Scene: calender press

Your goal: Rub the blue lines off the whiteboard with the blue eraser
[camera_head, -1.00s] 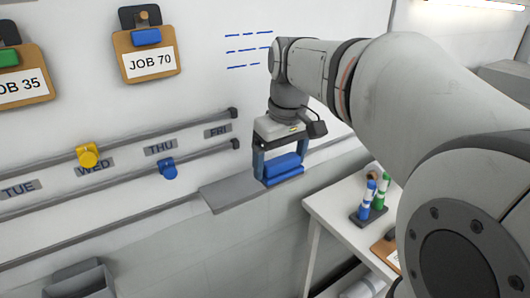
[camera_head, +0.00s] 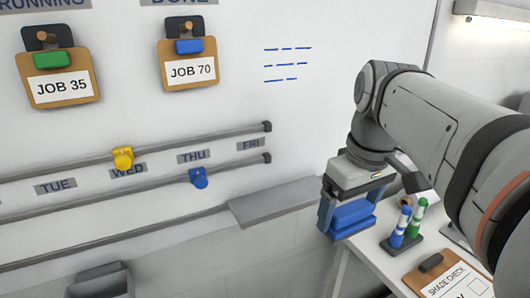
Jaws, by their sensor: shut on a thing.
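The blue lines (camera_head: 286,64) are short dashed strokes in three rows on the upper right of the whiteboard (camera_head: 330,110). My gripper (camera_head: 347,212) is shut on the blue eraser (camera_head: 352,216). One finger shows on each side of the eraser. The eraser is below and to the right of the lines, apart from them. It appears beside the right end of the grey ledge (camera_head: 275,203), clear of it. My arm comes in from the right and covers part of the board's right side.
Clipboards JOB 35 (camera_head: 62,88) and JOB 70 (camera_head: 190,71) hang left of the lines. Rails with a yellow clip (camera_head: 123,158) and a blue clip (camera_head: 198,178) run below. Blue and green markers (camera_head: 407,222) and a shade-check clipboard (camera_head: 452,280) are on the white table (camera_head: 368,253).

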